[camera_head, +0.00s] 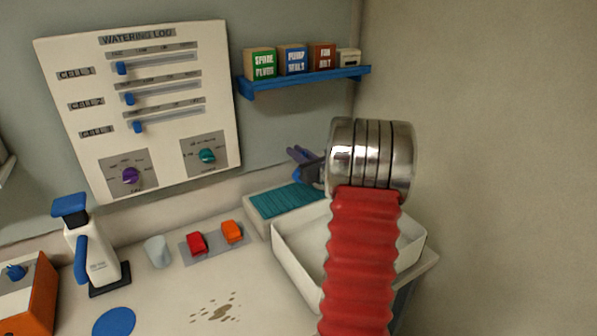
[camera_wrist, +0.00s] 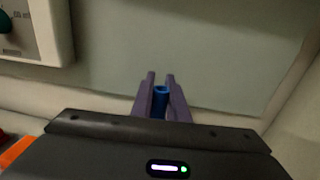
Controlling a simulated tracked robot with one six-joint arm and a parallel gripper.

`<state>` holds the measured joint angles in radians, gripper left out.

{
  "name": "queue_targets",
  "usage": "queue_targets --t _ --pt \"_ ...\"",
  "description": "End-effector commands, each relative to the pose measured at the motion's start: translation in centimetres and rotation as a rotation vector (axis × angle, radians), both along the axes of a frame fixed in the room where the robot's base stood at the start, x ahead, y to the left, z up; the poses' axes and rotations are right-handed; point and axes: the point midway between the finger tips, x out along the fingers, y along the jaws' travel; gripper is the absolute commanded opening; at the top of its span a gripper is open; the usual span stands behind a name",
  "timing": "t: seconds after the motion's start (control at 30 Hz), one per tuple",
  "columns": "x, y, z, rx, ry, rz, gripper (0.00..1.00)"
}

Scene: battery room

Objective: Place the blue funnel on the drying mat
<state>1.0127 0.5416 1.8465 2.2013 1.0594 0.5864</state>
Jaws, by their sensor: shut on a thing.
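My gripper (camera_wrist: 160,82) has purple fingers, shut on the blue funnel (camera_wrist: 160,101); only a short blue tube-like part of the funnel shows between them in the wrist view. In the head view my gripper (camera_head: 300,154) is beyond my metal wrist and red arm sleeve, and appears above the back of the counter near the wall. The teal ribbed drying mat (camera_head: 283,201) lies in a pale frame at the back of the counter, below my gripper in the picture. My arm may hide its right end.
A white open bin (camera_head: 288,253) stands in front of the mat, partly behind my arm. A blue shelf (camera_head: 305,80) with small boxes is on the wall above. Red and orange switches (camera_head: 215,242), a pale cup (camera_head: 157,251) and a white-and-blue device (camera_head: 92,245) stand left.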

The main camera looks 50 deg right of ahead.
Motion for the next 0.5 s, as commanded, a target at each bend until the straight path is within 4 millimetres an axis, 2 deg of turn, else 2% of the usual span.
queue_targets --t 0.13,0.5 --pt "0.1 0.0 -1.6 0.001 -0.001 0.001 0.00" --pt "0.1 0.1 -2.0 0.000 -0.001 0.002 0.00"
